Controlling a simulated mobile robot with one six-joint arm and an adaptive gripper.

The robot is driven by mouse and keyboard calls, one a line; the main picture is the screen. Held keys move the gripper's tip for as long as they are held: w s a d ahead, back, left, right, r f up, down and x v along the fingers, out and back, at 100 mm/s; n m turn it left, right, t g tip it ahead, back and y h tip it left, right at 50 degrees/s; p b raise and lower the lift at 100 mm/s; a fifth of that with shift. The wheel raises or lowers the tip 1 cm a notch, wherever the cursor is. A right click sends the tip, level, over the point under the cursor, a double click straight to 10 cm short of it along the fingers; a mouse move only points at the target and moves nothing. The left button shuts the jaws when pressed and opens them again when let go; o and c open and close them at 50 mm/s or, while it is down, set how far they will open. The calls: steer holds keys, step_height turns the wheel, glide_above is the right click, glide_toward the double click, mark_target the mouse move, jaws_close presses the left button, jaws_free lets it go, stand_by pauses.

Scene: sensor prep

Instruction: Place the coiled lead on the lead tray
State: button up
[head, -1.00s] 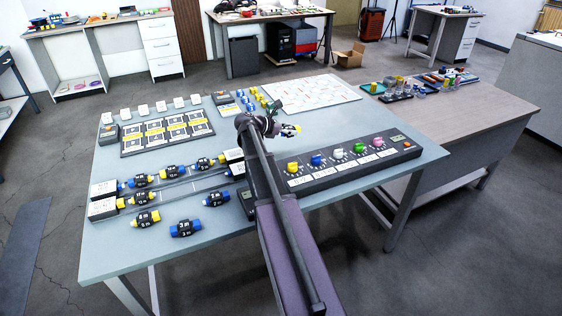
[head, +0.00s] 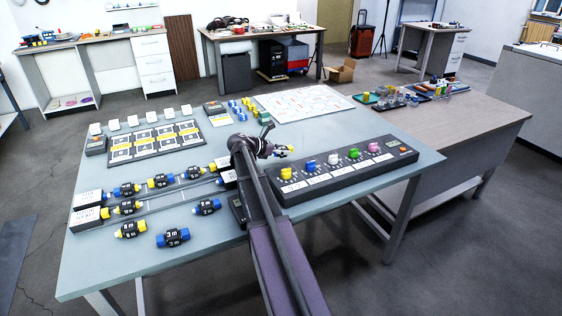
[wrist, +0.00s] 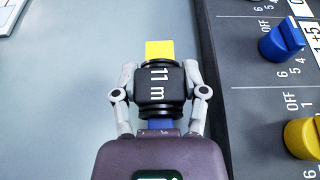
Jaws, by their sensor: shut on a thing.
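My gripper (head: 283,151) is shut on a coiled lead (wrist: 160,85), a black body marked "11 m" with a yellow end and a blue end. The fingers grip both sides of the black body. In the head view the lead (head: 284,149) shows small, over the table near the dark knob panel. At the left of the table, two long grey strips (head: 181,193) with white-labelled end blocks carry several similar leads (head: 160,181). One of these may be the lead tray; their labels are too small to read.
The knob panel (head: 345,171) with several coloured knobs lies close to the right of my gripper. Loose leads (head: 172,238) lie at the table's front left. A card board (head: 155,141) and a white sheet (head: 302,101) lie further back.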

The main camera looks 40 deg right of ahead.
mark_target(283, 157)
steer(key=shift+f, duration=0.1)
steer(key=shift+f+b, duration=1.8)
steer(key=shift+b, duration=0.1)
steer(key=shift+f, duration=0.15)
steer(key=o, duration=1.2)
steer(key=shift+r, duration=0.25)
